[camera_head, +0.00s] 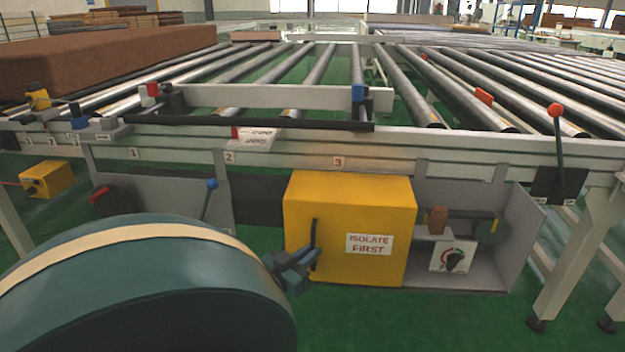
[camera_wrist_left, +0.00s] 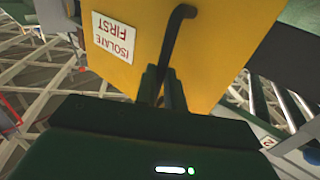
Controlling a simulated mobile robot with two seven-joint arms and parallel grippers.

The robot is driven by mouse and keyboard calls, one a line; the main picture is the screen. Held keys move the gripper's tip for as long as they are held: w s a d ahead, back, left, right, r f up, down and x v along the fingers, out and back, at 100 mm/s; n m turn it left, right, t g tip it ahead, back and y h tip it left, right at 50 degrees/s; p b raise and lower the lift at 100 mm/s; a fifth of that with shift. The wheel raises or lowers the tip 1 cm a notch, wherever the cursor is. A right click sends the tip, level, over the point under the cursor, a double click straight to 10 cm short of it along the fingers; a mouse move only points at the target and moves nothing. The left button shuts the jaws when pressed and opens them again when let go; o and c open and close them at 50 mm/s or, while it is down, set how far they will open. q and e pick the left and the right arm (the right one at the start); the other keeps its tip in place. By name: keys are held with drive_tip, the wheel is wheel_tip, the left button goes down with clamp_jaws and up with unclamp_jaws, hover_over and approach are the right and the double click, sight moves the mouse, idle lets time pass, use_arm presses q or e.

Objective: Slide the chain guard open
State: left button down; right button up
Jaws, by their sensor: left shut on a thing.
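The chain guard is a yellow box cover (camera_head: 380,205) with an "ISOLATE FIRST" label, on the grey housing under the conveyor, below the number 3. It fills much of the wrist view (camera_wrist_left: 140,30). Its upright black bar handle (camera_head: 313,240) is on its left part. My left gripper (camera_head: 308,262) is shut on the lower part of this handle. In the wrist view the fingers (camera_wrist_left: 162,88) close around the handle (camera_wrist_left: 173,42). To the guard's right the housing is open, showing a brown block (camera_head: 437,220) and a dial panel (camera_head: 453,257). My right gripper is not in view.
The roller conveyor (camera_head: 318,68) spans the back, with a brown mattress (camera_head: 110,62) at left. A red-knobbed lever (camera_head: 556,125) stands at right and a blue-knobbed lever (camera_head: 209,195) left of the guard. A small yellow box (camera_head: 46,179) is at far left.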

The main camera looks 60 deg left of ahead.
use_arm(q)
drive_tip(key=c, duration=1.5)
unclamp_jaws()
drive_tip(key=shift+s, duration=0.1)
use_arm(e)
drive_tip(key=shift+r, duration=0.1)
use_arm(q)
drive_tip(key=p+v, duration=0.3)
drive_tip(key=v, duration=1)
drive_tip(key=shift+p, duration=0.35)
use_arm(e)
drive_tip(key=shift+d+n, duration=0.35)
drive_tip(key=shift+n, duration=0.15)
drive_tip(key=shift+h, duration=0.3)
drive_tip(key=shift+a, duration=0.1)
